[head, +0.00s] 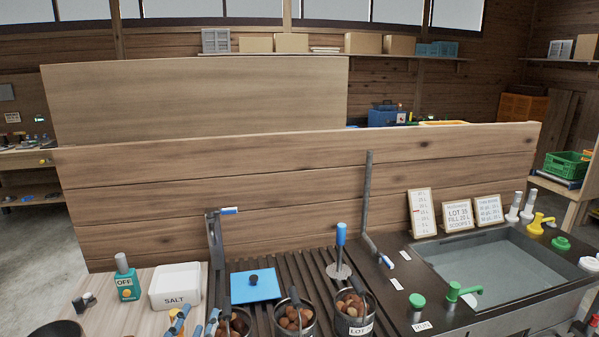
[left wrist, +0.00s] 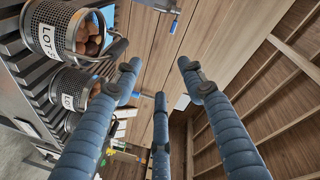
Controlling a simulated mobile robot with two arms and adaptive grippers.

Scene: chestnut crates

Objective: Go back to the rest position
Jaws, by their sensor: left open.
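My left gripper (head: 196,322) shows at the bottom edge of the head view, its blue fingers in front of the wooden counter and slatted rack. In the left wrist view the gripper (left wrist: 160,75) has its blue fingers spread apart with nothing between them. Metal baskets of chestnuts stand to the left in that view, the nearest being a basket (left wrist: 44,38) with a LOT label, apart from the fingers. My right gripper is not in view.
A white SALT box (head: 175,300), a green OFF bottle (head: 127,287) and a blue lid (head: 254,293) stand near the left gripper. Chestnut baskets, one being (head: 354,327), stand to its right. A sink (head: 432,262) lies at right; a plank wall (head: 290,185) closes the back.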

